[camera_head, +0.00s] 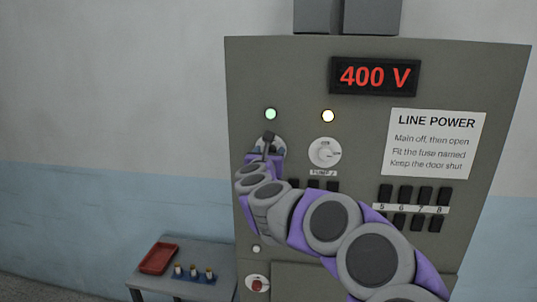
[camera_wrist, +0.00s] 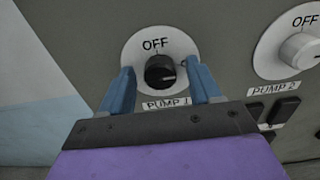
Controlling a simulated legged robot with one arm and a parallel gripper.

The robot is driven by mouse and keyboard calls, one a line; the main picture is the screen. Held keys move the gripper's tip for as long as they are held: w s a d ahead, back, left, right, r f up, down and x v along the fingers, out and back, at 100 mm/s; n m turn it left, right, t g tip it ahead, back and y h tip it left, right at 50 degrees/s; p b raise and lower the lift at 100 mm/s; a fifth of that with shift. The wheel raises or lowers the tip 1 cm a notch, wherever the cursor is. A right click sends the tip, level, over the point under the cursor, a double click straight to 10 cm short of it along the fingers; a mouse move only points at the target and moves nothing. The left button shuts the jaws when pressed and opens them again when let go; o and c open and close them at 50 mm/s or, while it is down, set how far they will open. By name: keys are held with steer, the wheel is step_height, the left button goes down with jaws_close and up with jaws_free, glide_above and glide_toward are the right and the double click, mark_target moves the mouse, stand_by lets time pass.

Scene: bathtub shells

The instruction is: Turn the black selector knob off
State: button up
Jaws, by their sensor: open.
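The black selector knob (camera_wrist: 160,71) sits on a round white dial with OFF at its top and a PUMP 1 label below it, in the wrist view. Its light pointer mark shows towards the right side, away from OFF. My gripper (camera_wrist: 158,78) is open, with one blue finger on each side of the knob and a visible gap to it. In the head view my gripper (camera_head: 270,145) is in front of the dial and hides most of the knob. A green lamp (camera_head: 270,114) is lit above that dial.
Black switches (camera_head: 414,195) are at the lower right. A red display (camera_head: 375,77) reads 400 V. A side table (camera_head: 215,255) with a red tray (camera_head: 158,258) stands at lower left.

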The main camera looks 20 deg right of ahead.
steer(key=shift+c, duration=0.2)
steer(key=c, duration=1)
steer(key=shift+n+b, duration=0.3)
steer(key=shift+w+a+f+n+p, duration=0.1)
steer(key=shift+n+p, duration=0.8)
steer(key=shift+n, duration=2)
steer(key=shift+s+f+n+p, duration=0.15)
steer(key=shift+n+p, duration=0.8)
steer(key=shift+n, duration=1.95)
steer(key=shift+w+a+f+n+p, duration=0.15)
steer(key=shift+n+p, duration=0.75)
steer(key=shift+n, duration=2)
steer(key=shift+d, duration=0.1)
